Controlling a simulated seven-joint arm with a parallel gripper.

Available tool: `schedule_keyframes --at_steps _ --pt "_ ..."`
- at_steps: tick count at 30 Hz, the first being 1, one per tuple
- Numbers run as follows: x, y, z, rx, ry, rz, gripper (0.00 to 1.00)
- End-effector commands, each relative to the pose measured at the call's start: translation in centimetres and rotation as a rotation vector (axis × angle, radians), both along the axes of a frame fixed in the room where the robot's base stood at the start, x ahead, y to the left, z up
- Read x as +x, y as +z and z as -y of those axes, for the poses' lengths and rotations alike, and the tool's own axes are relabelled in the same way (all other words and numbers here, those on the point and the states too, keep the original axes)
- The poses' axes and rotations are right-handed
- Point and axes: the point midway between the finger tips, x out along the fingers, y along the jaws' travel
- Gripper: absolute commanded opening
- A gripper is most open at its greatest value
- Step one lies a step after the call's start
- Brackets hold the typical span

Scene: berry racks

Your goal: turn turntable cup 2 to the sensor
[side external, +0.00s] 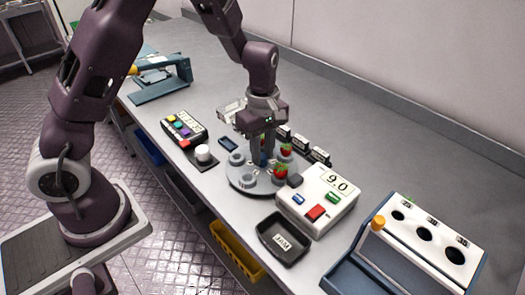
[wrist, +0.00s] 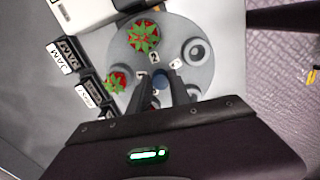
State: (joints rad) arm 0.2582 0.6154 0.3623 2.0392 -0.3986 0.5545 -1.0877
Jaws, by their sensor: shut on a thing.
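The round grey turntable (side external: 240,183) stands mid-bench and also shows in the wrist view (wrist: 200,75). My gripper (side external: 263,160) points down at its centre, shut on the small blue centre knob (wrist: 160,75). Labels 1, 2 and 3 surround the knob. The label 2 (wrist: 155,57) points toward a cup holding a strawberry (wrist: 143,36), next to the white device's dark block. Another strawberry (wrist: 115,81) sits to the left. An empty cup (wrist: 196,51) is at the right. The white device (side external: 325,200) reads 9.0, with a dark sensor-like block (side external: 295,180) facing the turntable.
A dark tray (side external: 283,240) marked JAM lies in front. Black labelled bins (side external: 300,143) stand behind the turntable. A button panel (side external: 184,128) and a pad with a white knob (side external: 203,154) are left. A blue-white rack with holes (side external: 425,235) is right.

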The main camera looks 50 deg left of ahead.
Motion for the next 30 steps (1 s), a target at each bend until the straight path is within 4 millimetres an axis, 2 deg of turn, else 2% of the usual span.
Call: schedule_keyframes --at_steps 15,16,18,19,27,30 --pt "0.1 0.1 0.1 -0.001 0.008 0.004 0.00" --pt "0.1 0.1 0.1 -0.001 0.008 0.004 0.30" --pt "0.1 0.1 0.1 -0.001 0.008 0.004 0.43" --pt "0.1 0.1 0.1 -0.001 0.008 0.003 0.46" --pt "0.0 0.1 0.0 0.000 0.008 0.002 0.46" --pt "0.1 1.2 0.0 0.000 0.007 0.004 0.46"
